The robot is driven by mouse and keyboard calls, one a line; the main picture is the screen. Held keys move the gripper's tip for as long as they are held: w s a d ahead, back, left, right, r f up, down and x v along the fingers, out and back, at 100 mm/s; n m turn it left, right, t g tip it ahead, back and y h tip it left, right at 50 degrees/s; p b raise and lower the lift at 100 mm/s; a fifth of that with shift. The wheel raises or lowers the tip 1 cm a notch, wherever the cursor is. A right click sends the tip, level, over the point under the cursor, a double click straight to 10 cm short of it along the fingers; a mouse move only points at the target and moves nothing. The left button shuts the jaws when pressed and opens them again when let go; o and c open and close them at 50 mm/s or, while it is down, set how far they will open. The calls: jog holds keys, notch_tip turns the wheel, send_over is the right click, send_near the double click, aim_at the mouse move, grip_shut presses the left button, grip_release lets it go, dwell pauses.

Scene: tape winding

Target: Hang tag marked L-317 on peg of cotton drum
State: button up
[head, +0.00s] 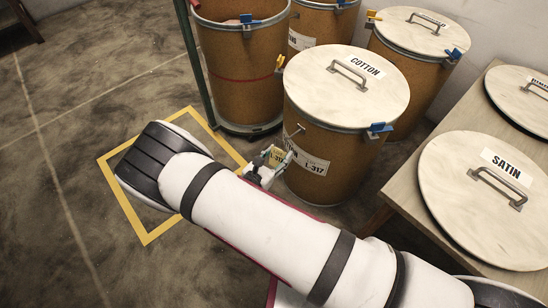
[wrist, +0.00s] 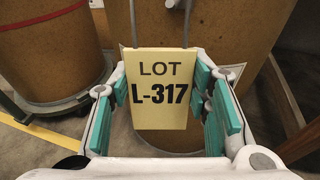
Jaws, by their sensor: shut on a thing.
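The cotton drum (head: 330,130) is a brown drum with a pale lid (head: 375,95) marked COTTON. A white label (head: 310,165) on its side reads L-317. A small metal piece (head: 294,131), perhaps the peg, shows on the drum's side above the label. My gripper (head: 268,166) is in front of the drum's lower left side, shut on a yellow tag (head: 279,156). In the wrist view the tag (wrist: 160,88) reads LOT L-317 and sits upright between the teal finger pads. The drum (wrist: 230,30) is behind it. I cannot tell whether tag and drum touch.
An open brown drum (head: 240,75) stands at the left on a green-framed stand. More drums stand behind. A wooden table (head: 400,185) at the right bears lids, one marked SATIN (head: 480,215). A yellow floor outline (head: 125,205) lies at the left, and the floor beyond is clear.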

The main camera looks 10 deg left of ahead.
jog(key=shift+w+d+f+b, duration=0.1)
jog(key=shift+w+d+f, duration=0.1)
jog(key=shift+w+d, duration=0.45)
jog(key=shift+w+d+f+b, duration=0.2)
jog(key=shift+w+d, duration=0.25)
jog(key=shift+w, duration=0.3)
jog(key=shift+w+d+f+b, duration=0.1)
jog(key=shift+w+d+f, duration=0.1)
jog(key=shift+w+d, duration=0.45)
jog(key=shift+a, duration=0.1)
jog(key=o, duration=0.9)
jog(key=v, duration=1.2)
